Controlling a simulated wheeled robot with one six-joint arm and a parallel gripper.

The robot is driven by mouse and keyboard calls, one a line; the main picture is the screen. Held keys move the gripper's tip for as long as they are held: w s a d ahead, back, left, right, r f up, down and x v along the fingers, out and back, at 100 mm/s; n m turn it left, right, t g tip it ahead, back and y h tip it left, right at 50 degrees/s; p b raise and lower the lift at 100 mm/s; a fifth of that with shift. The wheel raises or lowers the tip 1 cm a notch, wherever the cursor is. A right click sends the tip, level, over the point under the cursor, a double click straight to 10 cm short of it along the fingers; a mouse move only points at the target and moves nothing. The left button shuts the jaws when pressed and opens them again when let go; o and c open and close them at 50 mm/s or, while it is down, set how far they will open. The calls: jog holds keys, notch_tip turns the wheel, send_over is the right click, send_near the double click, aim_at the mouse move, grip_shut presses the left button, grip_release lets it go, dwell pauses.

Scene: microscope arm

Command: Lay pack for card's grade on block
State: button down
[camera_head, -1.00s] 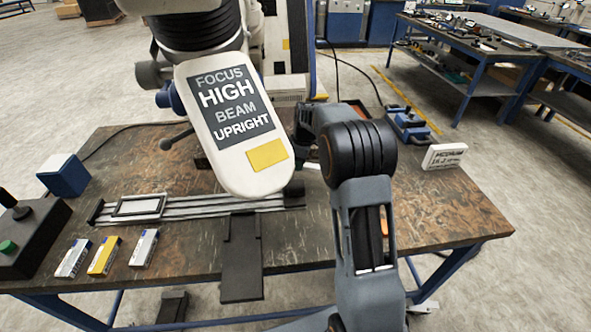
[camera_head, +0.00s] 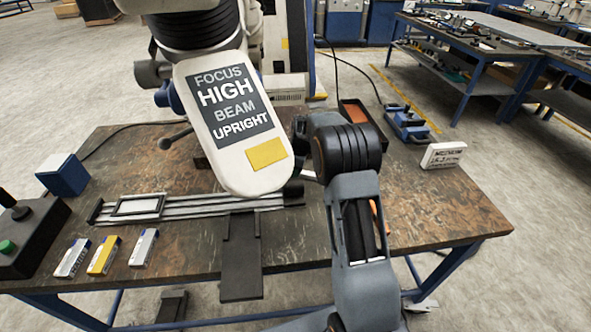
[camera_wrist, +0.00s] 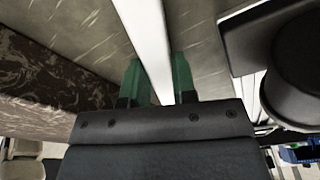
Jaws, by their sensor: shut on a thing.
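A white card (camera_head: 443,155) with dark print stands at the table's right edge; its top word looks like MEDIUM, the rest is too small to read. Three small packs lie at the front left: a white one (camera_head: 71,257), a yellow one (camera_head: 103,255) and another white one (camera_head: 143,247). My gripper (camera_wrist: 158,80) has green fingers shut on a long white bar (camera_wrist: 146,30). In the head view the microscope head hides the fingers.
The microscope head (camera_head: 235,110) carries a label reading FOCUS HIGH BEAM UPRIGHT. A rail stage with a frame (camera_head: 138,206) runs below it. A black control box (camera_head: 30,240) stands at far left. An orange-lined tray (camera_head: 354,112) is behind my arm. The front right tabletop is clear.

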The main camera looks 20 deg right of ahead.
jog(key=c, duration=1.4)
grip_release()
jog(key=shift+f, duration=0.15)
jog(key=o, duration=0.5)
